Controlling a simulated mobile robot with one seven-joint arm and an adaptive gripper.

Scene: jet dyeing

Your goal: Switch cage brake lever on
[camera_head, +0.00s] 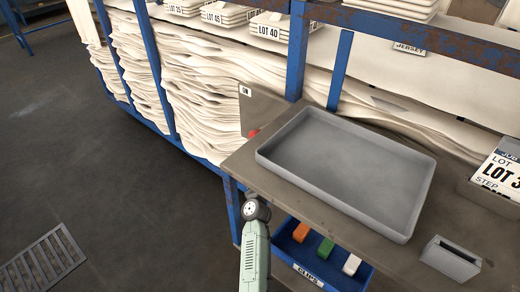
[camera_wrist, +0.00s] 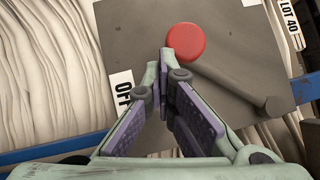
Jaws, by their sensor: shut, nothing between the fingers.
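The brake lever (camera_wrist: 235,87) is a dark grey bar on a grey-brown plate (camera_wrist: 135,40) in the wrist view. It runs from a round dark end at lower right to a red knob (camera_wrist: 185,42) at upper left. An OFF label (camera_wrist: 122,90) is on the plate's left side. In the head view the red knob (camera_head: 253,132) shows small beside the bench, with a white label (camera_head: 245,90) above it. My gripper (camera_wrist: 161,68) is shut and empty, its tips just below and left of the red knob; contact cannot be told.
A grey bench (camera_head: 235,160) with an empty grey tray (camera_head: 345,170) stands right of my arm in the head view. A blue clips bin (camera_head: 345,283) is below. Blue racks (camera_head: 160,75) of white fabric stand behind.

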